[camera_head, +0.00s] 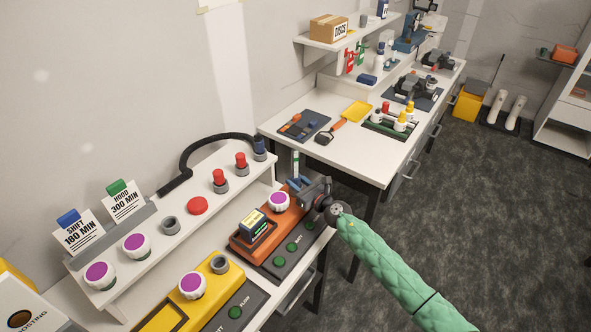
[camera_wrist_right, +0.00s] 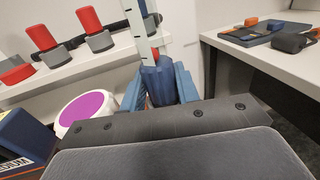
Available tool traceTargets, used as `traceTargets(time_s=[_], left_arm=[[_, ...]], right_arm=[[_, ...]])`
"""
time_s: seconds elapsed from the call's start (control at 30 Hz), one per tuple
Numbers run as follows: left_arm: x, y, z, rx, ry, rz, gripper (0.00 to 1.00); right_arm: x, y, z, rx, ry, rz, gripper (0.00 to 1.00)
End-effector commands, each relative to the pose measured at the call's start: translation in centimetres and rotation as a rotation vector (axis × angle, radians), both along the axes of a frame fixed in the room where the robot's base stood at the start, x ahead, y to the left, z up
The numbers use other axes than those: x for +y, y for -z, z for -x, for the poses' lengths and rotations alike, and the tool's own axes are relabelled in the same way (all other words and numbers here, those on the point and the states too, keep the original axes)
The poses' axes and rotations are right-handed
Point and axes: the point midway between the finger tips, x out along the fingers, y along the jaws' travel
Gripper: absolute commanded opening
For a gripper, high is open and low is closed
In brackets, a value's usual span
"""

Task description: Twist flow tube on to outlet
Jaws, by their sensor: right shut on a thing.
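My right gripper (camera_head: 297,186) is shut on the flow tube, over the far right end of the orange device (camera_head: 240,247). The flow tube (camera_head: 295,162) is a slim, clear and white upright tube with a green band. In the right wrist view, its scale-marked shaft (camera_wrist_right: 138,30) rises from a dark blue base (camera_wrist_right: 158,84) between the blue fingers. I cannot make out the outlet under the gripper, so I cannot tell whether the tube's lower end touches it. My left gripper is not in view.
A purple-topped white knob (camera_head: 279,201) is close beside the gripper. A raised white shelf (camera_head: 150,262) with red-topped knobs (camera_head: 241,163) stands behind. A yellow device (camera_head: 165,316) with a grey ring socket (camera_head: 220,264) is nearer. A second bench (camera_head: 290,148) is beyond a gap.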

Motion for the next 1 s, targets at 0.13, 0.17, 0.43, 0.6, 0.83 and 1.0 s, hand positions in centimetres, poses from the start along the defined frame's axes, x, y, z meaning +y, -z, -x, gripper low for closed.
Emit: traceTargets(time_s=[0.13,0.17,0.43,0.6,0.83,1.0], left_arm=[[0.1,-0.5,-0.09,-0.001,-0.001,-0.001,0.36],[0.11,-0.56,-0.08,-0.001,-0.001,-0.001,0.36],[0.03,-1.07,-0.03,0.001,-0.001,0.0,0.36],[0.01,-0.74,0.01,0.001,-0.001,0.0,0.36],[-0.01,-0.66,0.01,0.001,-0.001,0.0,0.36],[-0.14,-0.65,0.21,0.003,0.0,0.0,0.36]], right_arm=[[0.13,-0.29,-0.01,-0.007,0.034,-0.004,0.02],[0.12,-0.36,-0.03,-0.01,0.042,-0.006,0.02],[0.09,-0.17,0.02,-0.003,0.112,-0.001,0.02],[0.19,0.05,0.02,-0.003,0.194,0.0,0.02],[0.32,0.24,0.19,0.001,0.319,-0.002,0.07],[0.32,0.24,0.19,0.001,0.342,-0.001,0.1]])
